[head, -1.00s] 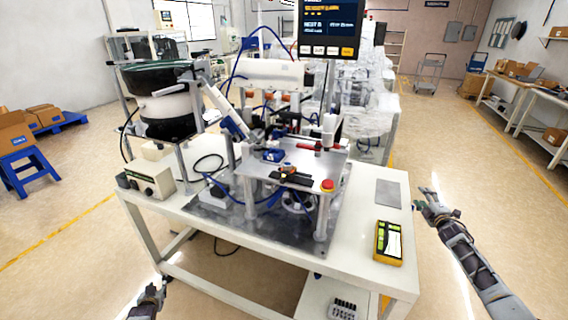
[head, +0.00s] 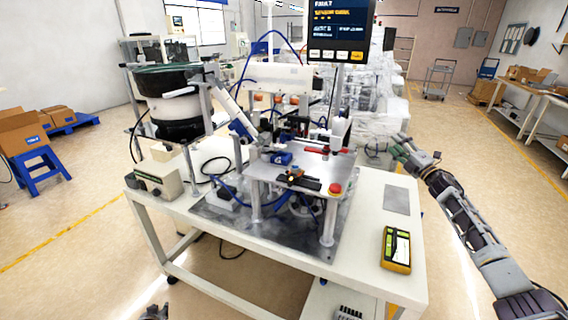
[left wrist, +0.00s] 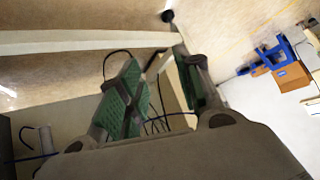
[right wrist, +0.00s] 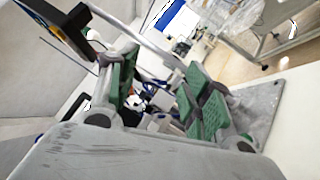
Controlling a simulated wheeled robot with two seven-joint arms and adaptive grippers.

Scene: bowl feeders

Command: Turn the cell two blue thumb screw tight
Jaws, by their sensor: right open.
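The machine cell (head: 300,172) stands on the white workbench, with a metal plate on posts. A blue part (head: 278,157) sits at the back left of that plate. I cannot make out the blue thumb screw itself at this size. My right gripper (head: 392,150) is open and empty, beyond the plate's right side above the bench's back right. In the right wrist view its green pads (right wrist: 160,88) are apart, with the blurred machine behind them. My left gripper (head: 154,313) barely shows at the bottom edge, below the bench. Its pads (left wrist: 160,85) are apart with nothing between them.
A red button (head: 335,188) is at the plate's front right corner. A yellow handheld meter (head: 396,249) and a grey pad (head: 396,199) lie on the bench's right. A control box (head: 158,181) stands at its left. A screen (head: 341,30) hangs above; a bowl feeder (head: 165,82) stands behind left.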

